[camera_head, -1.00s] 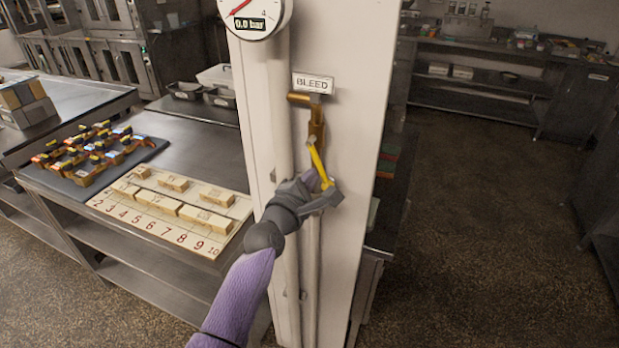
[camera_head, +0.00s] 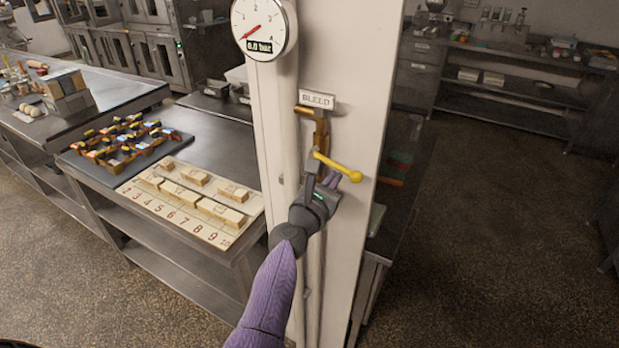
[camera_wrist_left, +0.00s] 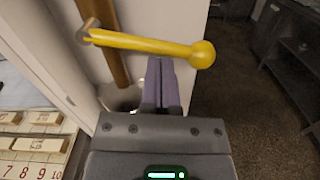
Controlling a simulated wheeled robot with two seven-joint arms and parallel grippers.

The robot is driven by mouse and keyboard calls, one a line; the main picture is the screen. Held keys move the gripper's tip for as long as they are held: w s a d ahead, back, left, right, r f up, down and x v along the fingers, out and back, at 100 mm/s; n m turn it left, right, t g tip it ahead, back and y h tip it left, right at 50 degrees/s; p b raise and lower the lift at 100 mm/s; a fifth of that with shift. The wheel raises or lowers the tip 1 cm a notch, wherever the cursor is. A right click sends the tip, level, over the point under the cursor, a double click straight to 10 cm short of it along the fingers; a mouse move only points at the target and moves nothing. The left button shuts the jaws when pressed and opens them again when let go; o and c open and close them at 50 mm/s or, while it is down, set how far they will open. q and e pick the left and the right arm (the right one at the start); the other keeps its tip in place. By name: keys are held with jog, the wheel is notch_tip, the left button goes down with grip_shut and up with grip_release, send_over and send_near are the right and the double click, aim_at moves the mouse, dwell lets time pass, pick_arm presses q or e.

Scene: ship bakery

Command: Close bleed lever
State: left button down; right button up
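The yellow bleed lever (camera_head: 337,166) sits on a brass pipe (camera_head: 320,128) under the BLEED sign (camera_head: 316,99). Its handle points right and slightly down, ending in a round knob. In the left wrist view the lever (camera_wrist_left: 150,43) crosses the picture nearly level. My left gripper (camera_head: 333,181) is just below the handle. In the left wrist view its purple fingers (camera_wrist_left: 160,62) are together with nothing seen between them. Their tips lie close under the handle; I cannot tell whether they touch it. My right gripper is not in view.
A gauge (camera_head: 264,28) above reads 0.0 bar. The pipe and lever are on a white column (camera_head: 366,60). A steel table (camera_head: 215,140) on the left carries a numbered board (camera_head: 170,212) with blocks and a dark tray (camera_head: 72,161). Open floor (camera_head: 500,240) lies right.

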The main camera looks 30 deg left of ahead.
pick_arm(q)
jog(key=shift+d+r+n+p, duration=0.15)
jog(key=shift+r+n+p, duration=0.65)
jog(key=shift+n, duration=0.4)
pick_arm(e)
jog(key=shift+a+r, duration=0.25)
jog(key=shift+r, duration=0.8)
pick_arm(q)
jog(key=shift+f, duration=0.2)
